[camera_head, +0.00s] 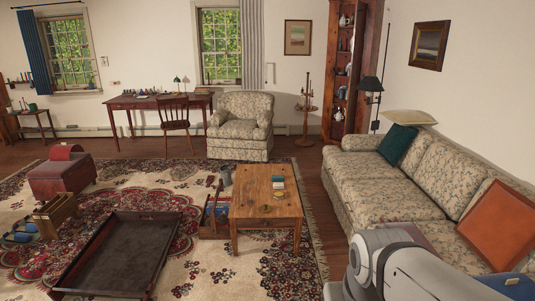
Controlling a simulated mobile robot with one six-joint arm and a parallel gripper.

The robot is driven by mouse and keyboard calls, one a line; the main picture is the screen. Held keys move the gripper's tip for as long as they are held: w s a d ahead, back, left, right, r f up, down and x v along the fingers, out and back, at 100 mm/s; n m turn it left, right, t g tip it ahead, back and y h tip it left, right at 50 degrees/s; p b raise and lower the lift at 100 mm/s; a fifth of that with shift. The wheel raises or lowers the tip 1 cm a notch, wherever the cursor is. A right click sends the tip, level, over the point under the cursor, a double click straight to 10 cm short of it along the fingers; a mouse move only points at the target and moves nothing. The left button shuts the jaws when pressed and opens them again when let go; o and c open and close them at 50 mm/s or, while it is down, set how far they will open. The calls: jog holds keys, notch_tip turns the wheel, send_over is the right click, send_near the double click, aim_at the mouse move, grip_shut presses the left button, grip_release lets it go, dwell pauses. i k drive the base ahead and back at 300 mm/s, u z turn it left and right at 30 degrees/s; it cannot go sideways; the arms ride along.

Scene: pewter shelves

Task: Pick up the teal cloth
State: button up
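A dark teal cushion (397,144) leans at the far end of the floral sofa (375,192). My arm shows at the bottom right, in front of the sofa and well apart from the coffee table. My gripper is not in view.
A large dark tray (117,255) lies on the patterned rug, left of the coffee table. A wooden carrier (214,216) stands against the table's left side. An orange cushion (499,222) is on the sofa. An armchair (240,128) stands behind.

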aim_at(274, 178)
jog(key=u, duration=0.05)
jog(key=i, duration=4.05)
